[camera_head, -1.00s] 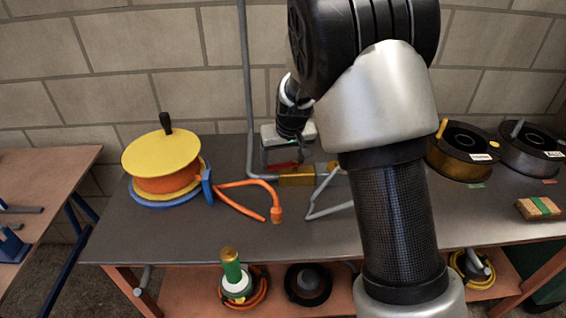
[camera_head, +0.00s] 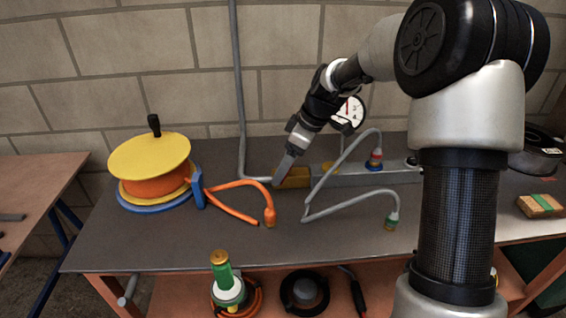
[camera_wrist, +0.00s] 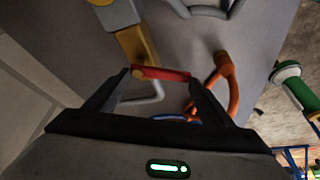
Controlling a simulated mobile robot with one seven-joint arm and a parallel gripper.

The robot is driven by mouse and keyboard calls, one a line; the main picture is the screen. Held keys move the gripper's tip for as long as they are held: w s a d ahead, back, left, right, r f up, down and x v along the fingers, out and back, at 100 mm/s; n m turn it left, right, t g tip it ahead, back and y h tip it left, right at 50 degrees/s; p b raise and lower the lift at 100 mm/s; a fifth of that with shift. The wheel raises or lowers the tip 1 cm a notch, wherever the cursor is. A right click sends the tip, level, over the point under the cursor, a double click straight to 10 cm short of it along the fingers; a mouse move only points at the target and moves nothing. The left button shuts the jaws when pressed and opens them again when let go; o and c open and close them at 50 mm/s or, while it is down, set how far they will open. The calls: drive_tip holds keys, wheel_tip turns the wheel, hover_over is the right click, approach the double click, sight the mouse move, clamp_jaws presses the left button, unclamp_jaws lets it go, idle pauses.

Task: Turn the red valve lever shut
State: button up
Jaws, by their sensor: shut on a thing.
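The red valve lever (camera_wrist: 160,73) shows in the wrist view, lying across between the two fingertips. My gripper (camera_wrist: 160,76) is shut on it, with one finger at each end of the lever. The yellow brass valve body (camera_wrist: 135,45) is just above the lever in that view. In the head view the brass valve body (camera_head: 294,178) sits on the pipe at the back of the bench. My gripper (camera_head: 282,174) reaches down, tilted, at its left end. The lever is hidden behind the gripper in the head view.
An orange hose (camera_head: 268,210) lies left of the valve, beside a yellow and orange reel (camera_head: 150,165). A grey hose (camera_head: 345,205) loops to the right. A round gauge (camera_head: 350,112) stands behind my arm. The bench front (camera_head: 180,245) is clear.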

drive_tip(key=shift+s+d+n+g+p, duration=0.1)
drive_tip(key=shift+d+n+g+p, duration=0.3)
drive_tip(key=shift+n, duration=0.45)
drive_tip(key=shift+w+d+n+g+p, duration=0.2)
drive_tip(key=shift+n+p, duration=0.25)
drive_tip(key=shift+n, duration=0.35)
drive_tip(key=shift+s+d+n+g+p, duration=0.25)
drive_tip(key=shift+n+g+p, duration=0.2)
drive_tip(key=shift+n, duration=0.4)
drive_tip(key=o, duration=1.5)
drive_tip(key=shift+o, duration=0.2)
drive_tip(key=p+v, duration=0.3)
drive_tip(key=v, duration=1.4)
drive_tip(key=shift+d+p, duration=0.3)
drive_tip(key=shift+p, duration=0.05)
drive_tip(key=shift+r, duration=0.1)
